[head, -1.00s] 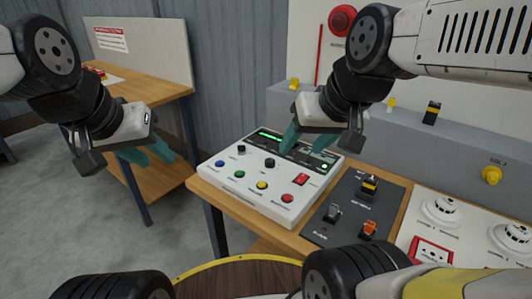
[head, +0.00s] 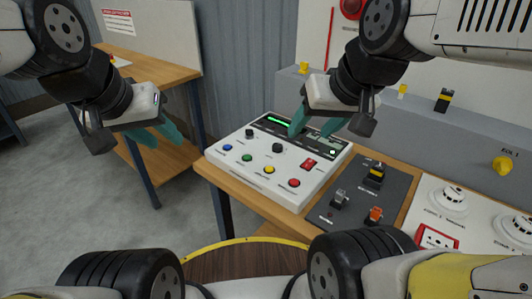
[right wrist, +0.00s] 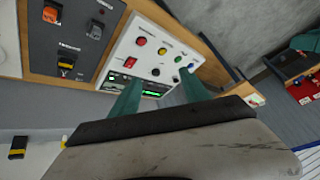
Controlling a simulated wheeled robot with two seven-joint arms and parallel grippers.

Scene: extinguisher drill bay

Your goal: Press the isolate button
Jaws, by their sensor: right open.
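The white control console (head: 225,165) stands on the wooden bench in the head view. Its front row has a blue button (head: 228,147), a green button (head: 247,157), a yellow button (head: 269,170) and a red button (head: 294,183). The labels are too small to read, so I cannot tell which is the isolate button. My right gripper (head: 312,126) is open and empty above the console's back part, by the display. In the right wrist view its fingers (right wrist: 160,95) are apart, with the console beyond. My left gripper (head: 160,135) is open and empty, left of the console.
The console also has black knobs and a red rocker switch (head: 310,164). A dark switch panel (head: 350,205) lies to its right, then a white board with round detectors (head: 449,198). A second wooden table (head: 150,70) stands at the back left. A grey ledge runs behind the bench.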

